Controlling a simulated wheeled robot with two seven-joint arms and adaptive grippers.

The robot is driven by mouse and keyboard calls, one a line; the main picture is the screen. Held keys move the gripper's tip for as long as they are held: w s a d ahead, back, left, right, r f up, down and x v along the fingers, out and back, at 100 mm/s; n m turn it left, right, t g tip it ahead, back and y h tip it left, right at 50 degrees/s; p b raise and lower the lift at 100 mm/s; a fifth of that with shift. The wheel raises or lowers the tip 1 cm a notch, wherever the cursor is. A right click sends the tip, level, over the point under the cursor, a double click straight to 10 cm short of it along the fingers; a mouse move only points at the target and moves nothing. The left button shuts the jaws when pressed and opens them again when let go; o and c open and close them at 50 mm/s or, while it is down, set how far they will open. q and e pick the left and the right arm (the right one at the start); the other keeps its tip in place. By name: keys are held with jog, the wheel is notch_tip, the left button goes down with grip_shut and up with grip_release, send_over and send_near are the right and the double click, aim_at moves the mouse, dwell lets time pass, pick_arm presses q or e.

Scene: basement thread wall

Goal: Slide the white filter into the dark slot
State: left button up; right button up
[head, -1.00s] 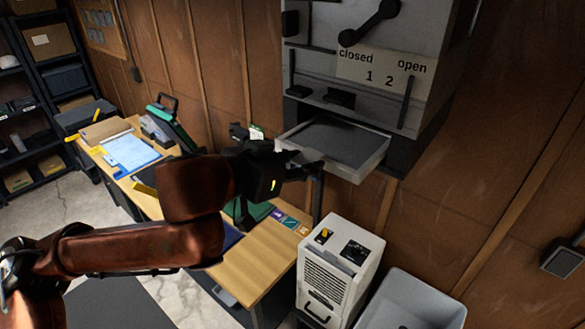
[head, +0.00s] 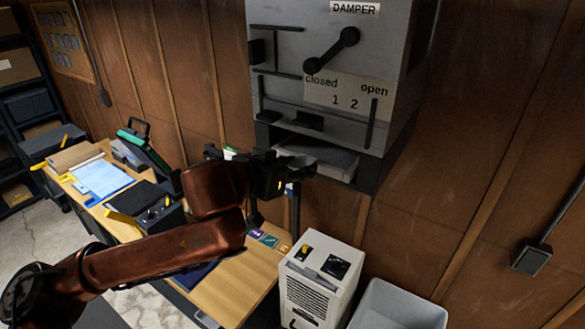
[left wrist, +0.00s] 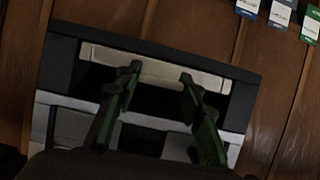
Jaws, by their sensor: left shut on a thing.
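The white filter (head: 336,156) has a pale frame and a grey face. It lies flat, mostly inside the dark slot (head: 371,172) under the grey damper housing, with its front edge showing at the opening. My left gripper (head: 304,167) is at this front edge and shut on the filter, partly hiding its left side. In the left wrist view the filter's pale front edge (left wrist: 155,67) runs across the dark slot (left wrist: 240,93), beyond the two fingers (left wrist: 160,80). The filter's far end is hidden in the housing. My right gripper is not in view.
The damper housing (head: 300,40) has a black lever and a closed/open plate. Below stand a white dehumidifier-like unit (head: 318,270) and a grey bin (head: 400,305). A wooden bench (head: 245,275) with a clipboard (head: 102,178) is at left. Wooden wall panels surround the housing.

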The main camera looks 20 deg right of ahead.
pick_arm(q)
jog(key=shift+w+d, duration=0.1)
jog(key=shift+d, duration=0.05)
jog(key=shift+f, duration=0.15)
dwell(0.6)
jog(key=shift+w+d, duration=0.1)
jog(key=shift+d, duration=0.05)
jog(key=shift+w+d, duration=0.25)
jog(key=shift+d, duration=0.05)
jog(key=o, duration=1.3)
jog(key=shift+c, duration=0.2)
jog(key=shift+a, duration=0.1)
